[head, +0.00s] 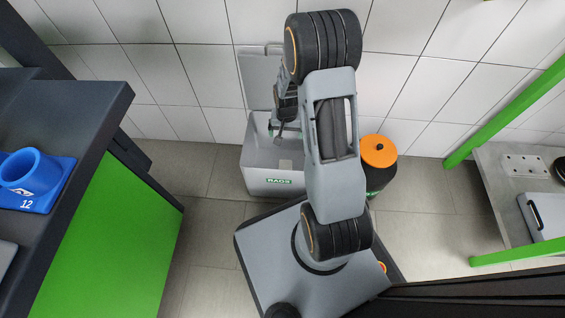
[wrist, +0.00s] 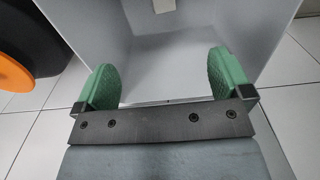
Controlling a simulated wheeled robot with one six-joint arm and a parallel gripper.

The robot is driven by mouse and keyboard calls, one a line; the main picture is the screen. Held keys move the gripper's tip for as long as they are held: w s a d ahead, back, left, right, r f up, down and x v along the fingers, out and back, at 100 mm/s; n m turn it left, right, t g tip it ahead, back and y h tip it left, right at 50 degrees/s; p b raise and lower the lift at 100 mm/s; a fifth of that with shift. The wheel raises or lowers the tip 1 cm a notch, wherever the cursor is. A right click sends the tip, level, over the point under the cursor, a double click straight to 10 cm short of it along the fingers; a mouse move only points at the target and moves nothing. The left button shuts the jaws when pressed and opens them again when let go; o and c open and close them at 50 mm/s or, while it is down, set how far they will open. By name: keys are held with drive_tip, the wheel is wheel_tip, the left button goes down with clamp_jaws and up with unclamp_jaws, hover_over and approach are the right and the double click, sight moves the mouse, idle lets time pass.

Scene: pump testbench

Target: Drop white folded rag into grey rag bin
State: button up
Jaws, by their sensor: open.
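The grey rag bin (head: 270,186), marked RAGS, stands open on the floor against the tiled wall, its lid raised at the back. My gripper (head: 281,132) is over the bin's opening, pointing down. In the wrist view my gripper (wrist: 160,85) has its two green fingers wide apart with nothing between them, and the bin's pale inside walls (wrist: 150,50) show beyond. A small pale patch (head: 286,165) shows near the bin's front edge, and a whitish piece (wrist: 164,5) shows at the wrist view's top. I cannot tell whether either is the white folded rag.
A black bin with an orange lid (head: 379,151) stands close to the right of the rag bin. A dark bench with a green side panel (head: 110,240) and a blue holder (head: 32,180) is at left. A grey table with green legs (head: 500,210) is at right.

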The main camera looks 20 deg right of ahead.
wheel_tip(320, 180, up, 14)
drive_tip(key=p, duration=0.6)
drive_tip(key=shift+f, duration=0.1)
idle(0.4)
